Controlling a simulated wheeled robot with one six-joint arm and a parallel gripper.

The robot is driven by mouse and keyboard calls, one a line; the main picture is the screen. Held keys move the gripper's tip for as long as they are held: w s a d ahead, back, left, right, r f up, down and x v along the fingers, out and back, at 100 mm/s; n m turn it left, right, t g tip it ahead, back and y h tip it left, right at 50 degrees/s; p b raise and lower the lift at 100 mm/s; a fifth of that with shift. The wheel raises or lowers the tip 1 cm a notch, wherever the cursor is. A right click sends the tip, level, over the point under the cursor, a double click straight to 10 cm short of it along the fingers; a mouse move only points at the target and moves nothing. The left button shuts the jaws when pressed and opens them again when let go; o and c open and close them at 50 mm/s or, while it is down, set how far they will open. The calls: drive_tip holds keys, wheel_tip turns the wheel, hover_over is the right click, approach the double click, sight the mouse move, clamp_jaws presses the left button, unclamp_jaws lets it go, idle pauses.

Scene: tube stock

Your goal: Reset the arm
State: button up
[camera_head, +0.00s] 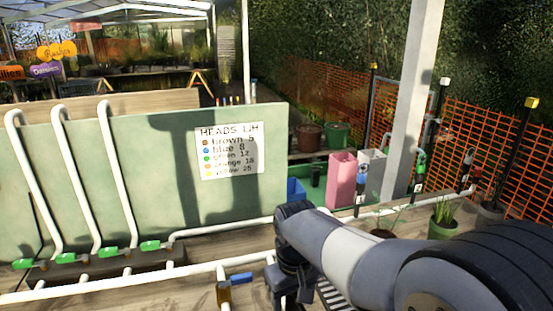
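My arm (345,250) reaches from the lower right corner toward the middle of the head view, a little above the wooden table (195,293). My gripper (290,297) is at its far end, pointing down near the bottom edge. Its fingers are dark and partly cut off by the frame, so I cannot tell whether they are open or shut. I see no object clearly held in it.
White pipes (130,284) with green fittings run along the table left of my gripper. A blue-handled valve (240,278) stands close to it. A potted plant (443,226) stands right.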

drive_tip(key=shift+r, duration=0.1)
idle(0.3)
drive_tip(key=shift+f+b, duration=0.35)
drive_tip(key=shift+f, duration=0.15)
wheel_tip(320, 180, up, 11)
drive_tip(key=shift+f+p, duration=0.2)
drive_tip(key=shift+p, duration=0.2)
wheel_tip(320, 180, down, 10)
drive_tip(key=shift+r, duration=0.1)
wheel_tip(320, 180, up, 8)
drive_tip(key=p, duration=0.5)
drive_tip(key=shift+s, duration=0.1)
